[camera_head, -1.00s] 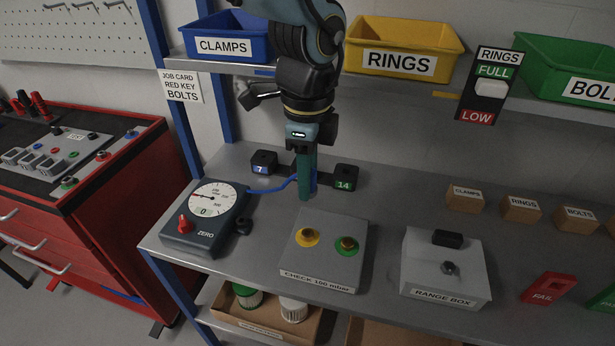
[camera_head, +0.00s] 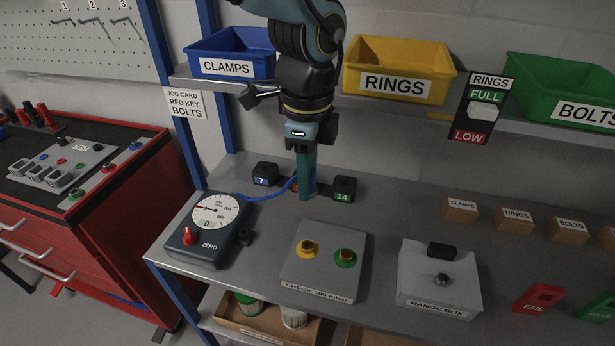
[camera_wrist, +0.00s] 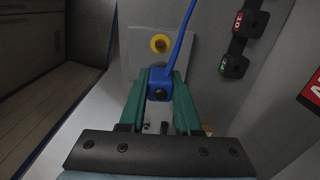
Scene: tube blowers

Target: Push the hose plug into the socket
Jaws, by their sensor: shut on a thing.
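My gripper (camera_head: 305,195) points down above the bench, behind the check box in the body view. Its teal fingers also show in the wrist view (camera_wrist: 159,98), shut on the blue hose plug (camera_wrist: 160,84). In the body view the plug is mostly hidden behind a finger. A blue hose (camera_head: 262,194) runs from it to the dial gauge (camera_head: 216,211). The grey check box (camera_head: 323,285), labelled CHECK 100 mbar, has a yellow socket (camera_head: 307,249) and a green socket (camera_head: 345,258). The plug is apart from both. The wrist view shows the yellow socket (camera_wrist: 160,43); the green one is hidden there.
A range box (camera_head: 439,280) stands right of the check box. A shelf with blue (camera_head: 229,52), yellow (camera_head: 398,66) and green (camera_head: 565,88) bins is behind my arm.

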